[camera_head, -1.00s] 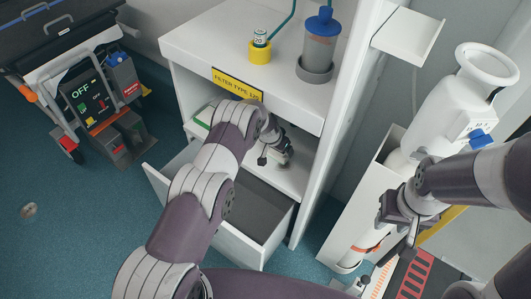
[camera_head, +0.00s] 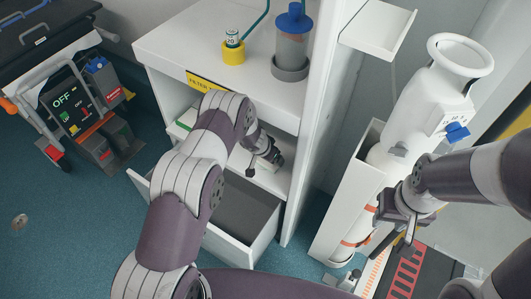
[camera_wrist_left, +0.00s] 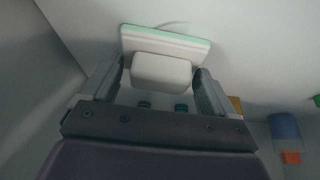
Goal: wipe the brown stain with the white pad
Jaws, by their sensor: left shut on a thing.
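The white pad (camera_wrist_left: 162,71) is a white block on a flat white plate with a green edge. In the left wrist view it sits between the two fingers of my left gripper (camera_wrist_left: 160,82), which is shut on the block. In the head view my left gripper (camera_head: 262,163) is inside the open shelf of the white cabinet, above the shelf board, and the pad is not clearly visible there. I cannot make out the brown stain in either current view. My right gripper (camera_head: 402,238) hangs at the right, and its jaw opening is unclear.
The white cabinet (camera_head: 185,42) has an open drawer (camera_head: 240,215) below the shelf. A yellow cup (camera_head: 233,53) and a blue-lidded canister (camera_head: 292,45) stand on top. A white bottle (camera_head: 425,100) stands in a holder at the right. A cart (camera_head: 75,110) is at the left.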

